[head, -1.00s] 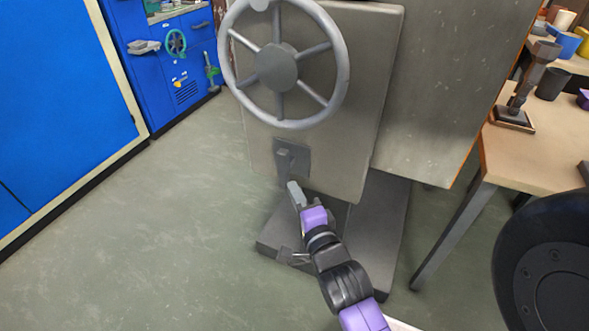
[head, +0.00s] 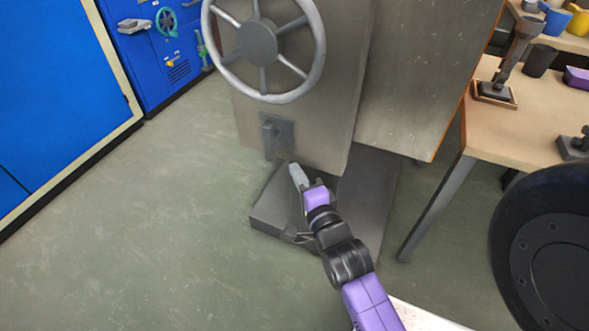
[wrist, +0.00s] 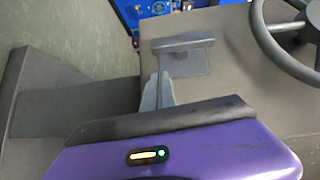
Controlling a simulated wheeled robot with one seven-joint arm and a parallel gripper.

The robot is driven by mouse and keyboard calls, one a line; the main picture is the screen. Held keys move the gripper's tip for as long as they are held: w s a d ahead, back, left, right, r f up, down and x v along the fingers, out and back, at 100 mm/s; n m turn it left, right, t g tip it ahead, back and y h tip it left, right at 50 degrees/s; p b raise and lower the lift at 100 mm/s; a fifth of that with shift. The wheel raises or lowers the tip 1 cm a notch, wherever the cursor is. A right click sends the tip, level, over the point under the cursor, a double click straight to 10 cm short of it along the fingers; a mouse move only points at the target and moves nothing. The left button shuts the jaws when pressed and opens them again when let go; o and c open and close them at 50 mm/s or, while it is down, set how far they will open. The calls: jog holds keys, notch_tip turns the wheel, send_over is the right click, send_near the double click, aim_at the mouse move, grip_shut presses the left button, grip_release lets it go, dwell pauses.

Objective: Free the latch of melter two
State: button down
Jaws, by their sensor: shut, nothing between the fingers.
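The grey melter panel (head: 325,110) carries a spoked handwheel (head: 258,42). Below the wheel is the latch (head: 269,138), a small grey lever on a dark square plate (head: 284,140). No number is readable on the melter. My gripper (head: 296,174) is shut and empty, below and to the right of the latch in the head view, apart from it. In the wrist view the latch (wrist: 183,42) is a grey bar standing out from its plate, just beyond the closed fingertips of my gripper (wrist: 159,90). The handwheel's rim also shows there (wrist: 272,45).
The melter's grey foot (head: 365,205) is beneath my gripper. A wooden workbench (head: 510,140) with a dark stand (head: 500,85) and several items is at the right. Blue cabinets (head: 55,90) stand at the left. The green floor (head: 130,240) between is clear.

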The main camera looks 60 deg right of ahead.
jog(key=p+v, duration=0.1)
jog(key=v, duration=0.8)
jog(key=shift+f+p, duration=0.25)
jog(key=shift+p, duration=0.15)
jog(key=s+a+r+n+t+y, duration=0.15)
jog(key=s+a+n+y, duration=0.4)
jog(key=a+n, duration=0.6)
jog(key=s+a+r+n+t+y, duration=0.15)
jog(key=s+a+n+y, duration=0.55)
jog(key=n, duration=0.7)
notch_tip(320, 180, up, 26)
jog(key=w+a+g+p, duration=0.1)
jog(key=p, duration=2.4)
jog(key=shift+w+f+h, duration=0.2)
jog(key=shift+w+h, duration=0.15)
jog(key=shift+w, duration=0.05)
